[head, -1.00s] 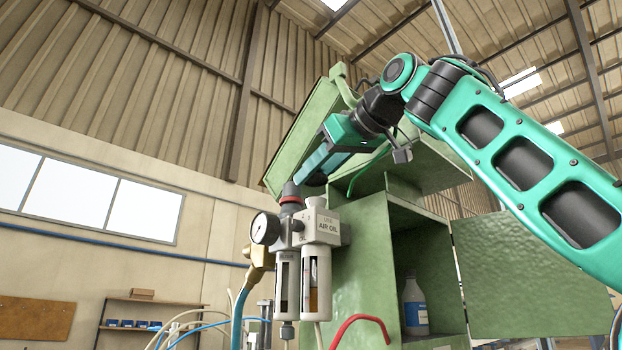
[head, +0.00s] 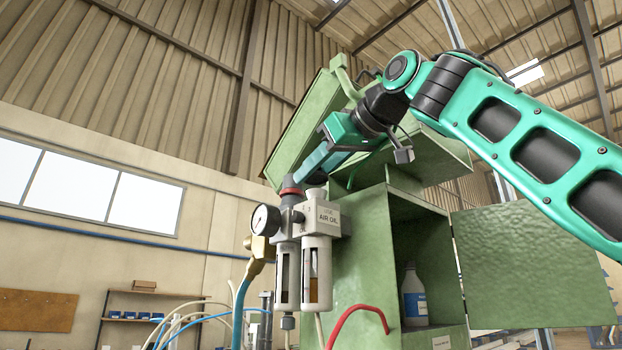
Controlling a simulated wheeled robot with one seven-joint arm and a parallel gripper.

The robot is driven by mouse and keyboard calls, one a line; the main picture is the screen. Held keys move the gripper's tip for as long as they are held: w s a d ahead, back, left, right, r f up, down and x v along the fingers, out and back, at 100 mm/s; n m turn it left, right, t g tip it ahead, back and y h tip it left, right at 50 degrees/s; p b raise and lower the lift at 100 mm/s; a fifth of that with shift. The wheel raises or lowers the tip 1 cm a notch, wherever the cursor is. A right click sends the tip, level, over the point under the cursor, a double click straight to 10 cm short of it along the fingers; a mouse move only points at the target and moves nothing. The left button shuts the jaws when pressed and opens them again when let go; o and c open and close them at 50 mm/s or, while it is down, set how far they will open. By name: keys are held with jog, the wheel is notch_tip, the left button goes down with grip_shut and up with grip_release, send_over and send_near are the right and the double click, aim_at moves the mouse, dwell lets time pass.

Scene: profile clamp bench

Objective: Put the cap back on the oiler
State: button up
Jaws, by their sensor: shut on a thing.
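The oiler (head: 317,258) is the right-hand unit of the grey air set, with an air-oil label on its head and a clear-windowed bowl below. My gripper (head: 305,175) reaches down from the upper right, tilted, with its fingertips just above the tops of the air set. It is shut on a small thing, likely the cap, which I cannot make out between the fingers. The fingertips overlap the dark, red-ringed knob (head: 291,192) in the picture. I cannot tell whether the held thing touches the oiler.
A pressure gauge (head: 266,220) and brass fitting (head: 259,250) are left of the air set. The green machine cabinet (head: 362,250) stands close on the right, with a bottle (head: 414,295) inside and its door (head: 530,265) open. A red hose (head: 355,309) curves below.

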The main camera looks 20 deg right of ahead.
jog(key=shift+f, duration=0.1)
jog(key=shift+s+f+m+t, duration=0.15)
jog(key=shift+f+m+t, duration=0.15)
jog(key=shift+f, duration=0.55)
jog(key=shift+f, duration=0.25)
dwell(2.0)
jog(key=o, duration=1.6)
jog(key=shift+o, duration=0.2)
jog(key=shift+r, duration=0.15)
jog(key=shift+r, duration=2.1)
